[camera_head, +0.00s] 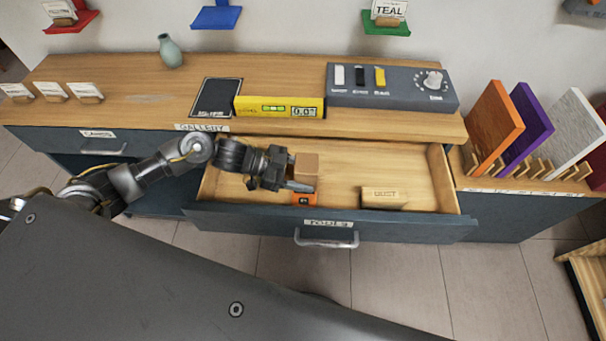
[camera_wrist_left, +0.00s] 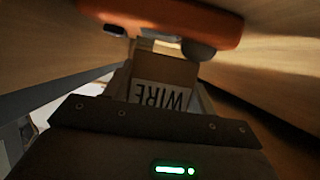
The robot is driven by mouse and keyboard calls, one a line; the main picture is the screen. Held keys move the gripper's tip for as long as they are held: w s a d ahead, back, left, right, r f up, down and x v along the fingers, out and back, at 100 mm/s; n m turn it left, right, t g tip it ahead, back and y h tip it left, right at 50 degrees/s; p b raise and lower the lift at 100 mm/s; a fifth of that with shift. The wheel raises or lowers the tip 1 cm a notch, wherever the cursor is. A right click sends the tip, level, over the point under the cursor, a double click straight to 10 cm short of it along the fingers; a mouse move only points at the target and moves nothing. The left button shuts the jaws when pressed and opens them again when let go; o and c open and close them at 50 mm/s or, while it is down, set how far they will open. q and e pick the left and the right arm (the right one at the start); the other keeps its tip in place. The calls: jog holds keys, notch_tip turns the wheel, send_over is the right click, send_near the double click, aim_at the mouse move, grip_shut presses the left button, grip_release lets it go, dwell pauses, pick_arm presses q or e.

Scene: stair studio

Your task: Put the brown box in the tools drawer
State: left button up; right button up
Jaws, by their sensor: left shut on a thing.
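The brown box (camera_head: 306,165) is in the jaws of my left gripper (camera_head: 299,173), over the left-middle part of the open tools drawer (camera_head: 327,223). In the left wrist view the brown box (camera_wrist_left: 165,72) sits between the fingers, and its label reads WIRE. My left gripper is shut on it. I cannot tell whether the box touches the drawer floor. An orange object (camera_head: 304,199) lies in the drawer just in front of the gripper; it also shows at the top of the left wrist view (camera_wrist_left: 165,20). My right gripper is not in view.
A box labelled DUST (camera_head: 384,198) stands in the drawer's right part. Drawer floor is bare behind and between these things. A yellow level (camera_head: 279,107) and a grey switch panel (camera_head: 392,88) are on the worktop behind. Colored panels (camera_head: 494,122) stand at right.

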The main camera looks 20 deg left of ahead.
pick_arm(q)
jog(key=o, duration=0.8)
jog(key=shift+f, duration=0.1)
jog(key=shift+o, duration=1.2)
jog(key=shift+s+a, duration=0.1)
jog(key=shift+a, duration=0.15)
jog(key=v, duration=0.6)
jog(key=shift+a, duration=0.1)
jog(key=shift+s+a+r, duration=0.15)
jog(key=shift+a+r, duration=0.15)
jog(key=shift+r, duration=0.05)
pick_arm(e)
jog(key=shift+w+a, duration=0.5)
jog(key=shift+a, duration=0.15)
